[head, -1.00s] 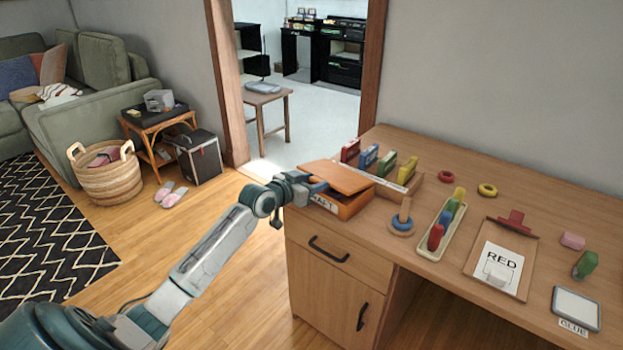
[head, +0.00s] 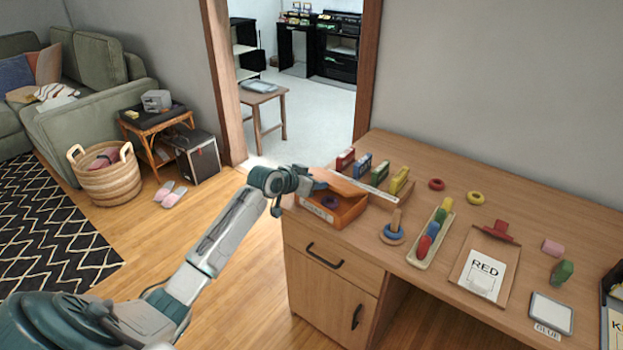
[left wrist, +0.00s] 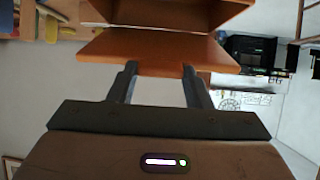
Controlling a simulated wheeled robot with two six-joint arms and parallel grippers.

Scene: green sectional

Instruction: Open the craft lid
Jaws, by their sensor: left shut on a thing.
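The orange craft box (head: 345,216) stands at the left end of the wooden desk. My left gripper (head: 311,180) is shut on the lid's near left edge. In the left wrist view the lid (left wrist: 155,48) lies across the fingertips (left wrist: 160,70), with the orange box (left wrist: 170,14) beyond it. My right gripper is in neither view.
A ring peg (head: 393,232), a tray of colored pegs (head: 429,245) and a clipboard (head: 487,268) lie to the right on the desk (head: 540,222).

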